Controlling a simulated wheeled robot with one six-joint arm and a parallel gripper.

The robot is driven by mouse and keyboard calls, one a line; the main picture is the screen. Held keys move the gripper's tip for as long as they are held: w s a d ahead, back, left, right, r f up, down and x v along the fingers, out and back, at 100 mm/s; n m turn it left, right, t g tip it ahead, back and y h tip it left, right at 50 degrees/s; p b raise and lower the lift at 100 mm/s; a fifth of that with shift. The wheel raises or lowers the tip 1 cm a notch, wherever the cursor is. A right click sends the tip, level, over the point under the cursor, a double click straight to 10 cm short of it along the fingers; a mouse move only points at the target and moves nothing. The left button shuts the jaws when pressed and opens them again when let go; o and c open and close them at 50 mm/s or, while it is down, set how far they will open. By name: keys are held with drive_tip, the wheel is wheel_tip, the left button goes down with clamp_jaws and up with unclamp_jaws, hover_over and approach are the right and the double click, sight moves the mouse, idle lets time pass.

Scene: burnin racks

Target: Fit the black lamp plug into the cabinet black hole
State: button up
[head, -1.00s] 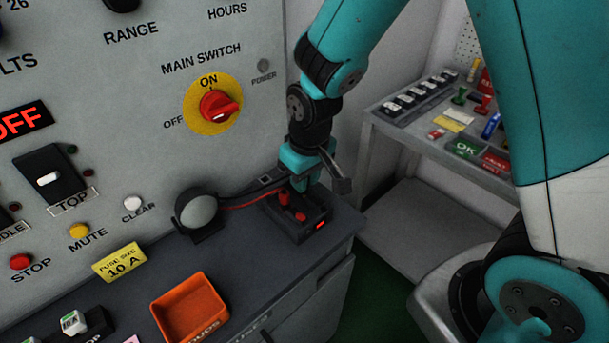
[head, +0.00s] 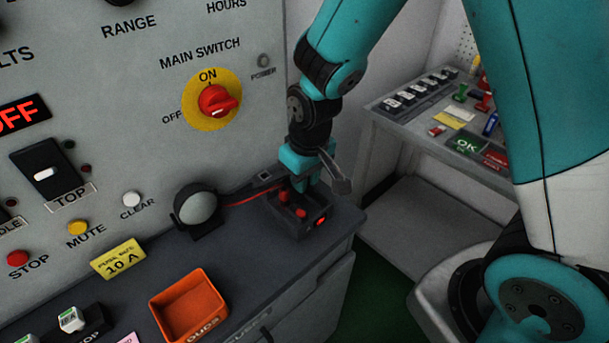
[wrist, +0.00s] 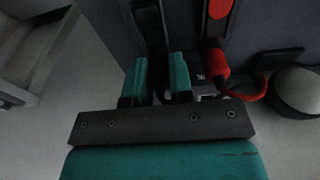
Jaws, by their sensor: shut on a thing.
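My gripper (head: 303,180) points down at the back of a small dark box (head: 292,222) on the bench beside the cabinet panel (head: 160,100). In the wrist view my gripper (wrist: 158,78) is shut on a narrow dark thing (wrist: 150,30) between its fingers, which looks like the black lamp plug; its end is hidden. A round lamp (head: 197,204) stands left of the box and also shows in the wrist view (wrist: 298,92). Its red lead (head: 243,199) runs to a red plug (wrist: 215,65) beside my gripper. I cannot make out the black hole.
An orange bin (head: 188,307) and a yellow fuse label (head: 118,258) are at the bench's front left. The main switch (head: 218,100) is on the panel above. A side table (head: 410,125) with several small parts stands to the right.

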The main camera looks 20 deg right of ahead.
drive_tip(key=o, duration=1.2)
drive_tip(key=shift+o, duration=0.2)
drive_tip(key=shift+r+p, duration=2.5)
drive_tip(key=shift+r, duration=0.25)
drive_tip(key=shift+r, duration=0.1)
drive_tip(key=s+a+r+n+y, duration=0.1)
drive_tip(key=s+a+r+y, duration=0.1)
drive_tip(key=s+r, duration=0.6)
drive_tip(key=s+a+r+n+g+y, duration=0.1)
drive_tip(key=s+a+r+n, duration=0.1)
drive_tip(key=s+r, duration=0.6)
drive_tip(key=s, duration=0.2)
drive_tip(key=shift+s+a+r+y, duration=0.25)
drive_tip(key=shift+s+r+y, duration=0.05)
drive_tip(key=shift+r+y, duration=0.1)
